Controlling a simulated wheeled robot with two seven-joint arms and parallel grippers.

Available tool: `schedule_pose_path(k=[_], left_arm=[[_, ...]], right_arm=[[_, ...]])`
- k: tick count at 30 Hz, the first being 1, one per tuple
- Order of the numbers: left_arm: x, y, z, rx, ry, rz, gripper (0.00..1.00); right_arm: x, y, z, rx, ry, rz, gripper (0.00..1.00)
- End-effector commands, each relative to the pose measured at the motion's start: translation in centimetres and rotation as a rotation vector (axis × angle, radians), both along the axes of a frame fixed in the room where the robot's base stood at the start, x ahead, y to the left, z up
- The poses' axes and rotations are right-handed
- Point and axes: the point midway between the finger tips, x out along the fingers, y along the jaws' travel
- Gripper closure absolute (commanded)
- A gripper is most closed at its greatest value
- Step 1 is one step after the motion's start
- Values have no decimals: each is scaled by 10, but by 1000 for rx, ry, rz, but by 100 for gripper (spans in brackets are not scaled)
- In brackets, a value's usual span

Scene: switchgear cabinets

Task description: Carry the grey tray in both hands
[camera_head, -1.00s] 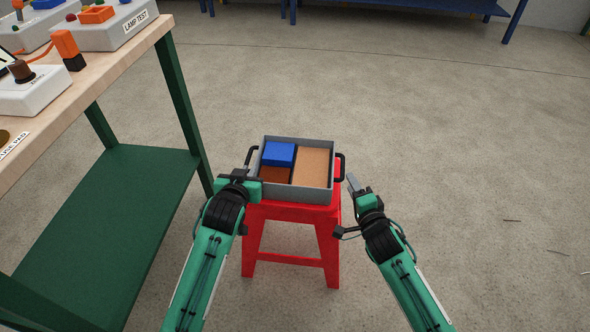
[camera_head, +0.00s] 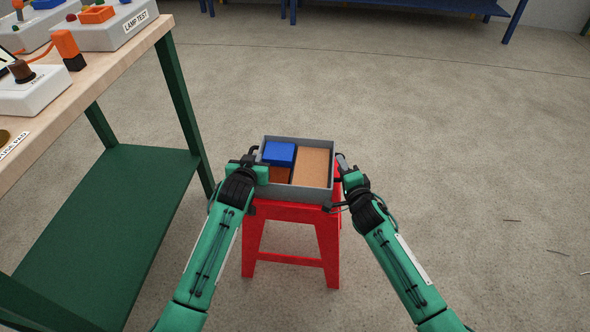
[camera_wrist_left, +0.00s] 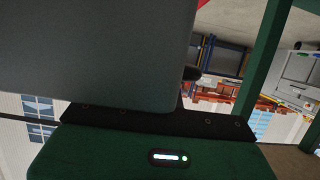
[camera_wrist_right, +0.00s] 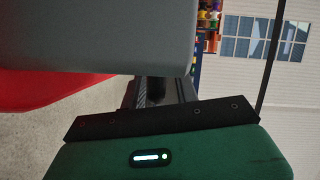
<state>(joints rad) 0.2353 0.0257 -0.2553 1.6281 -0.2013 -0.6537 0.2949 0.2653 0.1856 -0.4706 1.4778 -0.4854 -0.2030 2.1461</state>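The grey tray (camera_head: 311,195) rests on a red stool (camera_head: 289,213), with a dark handle at each side. It holds a blue block (camera_head: 279,152), an orange-brown block (camera_head: 282,175) and a flat tan area (camera_head: 313,166). My left gripper (camera_head: 250,159) is at the tray's left handle. My right gripper (camera_head: 343,164) is at its right handle. Both handles are largely hidden by the grippers. The tray's grey wall fills much of the left wrist view (camera_wrist_left: 95,50) and the right wrist view (camera_wrist_right: 95,35). The finger gaps are hidden in both.
A workbench (camera_head: 120,62) with switch boxes and a lamp test box (camera_head: 112,25) stands at the left, over a green lower shelf (camera_head: 110,225). Blue-legged furniture (camera_head: 400,6) stands at the back.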

Motion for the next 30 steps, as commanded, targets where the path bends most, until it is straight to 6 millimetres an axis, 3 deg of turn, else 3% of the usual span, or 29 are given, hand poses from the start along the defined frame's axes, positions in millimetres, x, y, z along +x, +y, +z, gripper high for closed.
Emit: schedule_pose_path(k=[1, 4, 30], left_arm=[[0, 0, 0, 0, 0, 0, 100], [0, 0, 0, 0, 0, 0, 100], [0, 0, 0, 0, 1, 0, 100]], right_arm=[[0, 0, 0, 0, 0, 0, 80], [0, 0, 0, 0, 0, 0, 99], [0, 0, -1, -1, 1, 0, 100]])
